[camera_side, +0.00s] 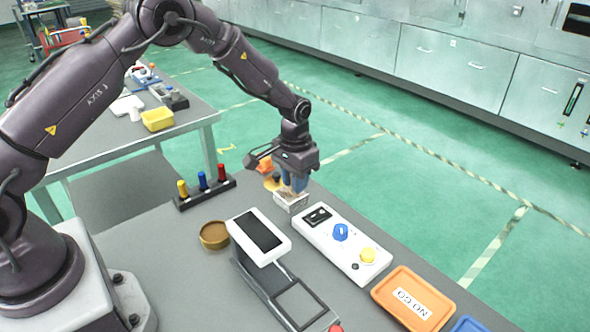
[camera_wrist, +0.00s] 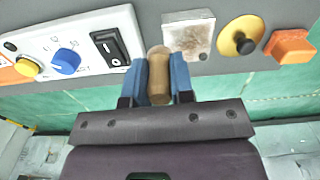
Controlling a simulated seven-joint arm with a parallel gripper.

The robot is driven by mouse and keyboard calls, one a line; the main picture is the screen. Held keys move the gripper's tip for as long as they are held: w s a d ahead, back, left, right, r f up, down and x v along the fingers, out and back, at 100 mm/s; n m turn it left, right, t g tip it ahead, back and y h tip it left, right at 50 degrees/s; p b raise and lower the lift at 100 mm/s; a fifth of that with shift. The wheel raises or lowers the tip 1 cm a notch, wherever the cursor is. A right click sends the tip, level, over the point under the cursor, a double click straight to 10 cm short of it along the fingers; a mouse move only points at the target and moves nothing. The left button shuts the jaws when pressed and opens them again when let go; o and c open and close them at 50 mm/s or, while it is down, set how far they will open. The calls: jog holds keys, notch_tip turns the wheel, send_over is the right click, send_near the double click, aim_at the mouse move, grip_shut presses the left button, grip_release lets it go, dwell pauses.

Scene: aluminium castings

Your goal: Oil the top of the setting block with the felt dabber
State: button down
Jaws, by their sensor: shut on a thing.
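My gripper (camera_side: 293,186) points down with its blue fingers shut on a tan, rounded dabber (camera_wrist: 159,78), which shows between the fingertips (camera_wrist: 160,68) in the wrist view. The setting block (camera_wrist: 187,36) is a pale grey square with a brownish, mottled patch on top. In the wrist view the dabber's end is just beside the block's lower left edge. In the side view the fingers are close over the block (camera_side: 288,204) and hide part of it. I cannot tell whether the dabber touches it.
A white control box (camera_side: 343,245) with a switch, blue knob and yellow button is close beside the block. A yellow disc with a dark centre (camera_wrist: 240,37) and an orange block (camera_wrist: 290,46) are on the other side. A display stand (camera_side: 258,238) and brown bowl (camera_side: 214,235) are nearby.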

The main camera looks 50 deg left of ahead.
aim_at(285, 194)
jog(key=shift+f, duration=0.85)
jog(key=shift+a+f, duration=0.3)
jog(key=shift+f, duration=0.5)
jog(key=shift+a+r, duration=0.15)
jog(key=shift+a, duration=1.45)
jog(key=shift+d, duration=2)
jog(key=shift+a+r, duration=0.1)
jog(key=shift+r, duration=3.8)
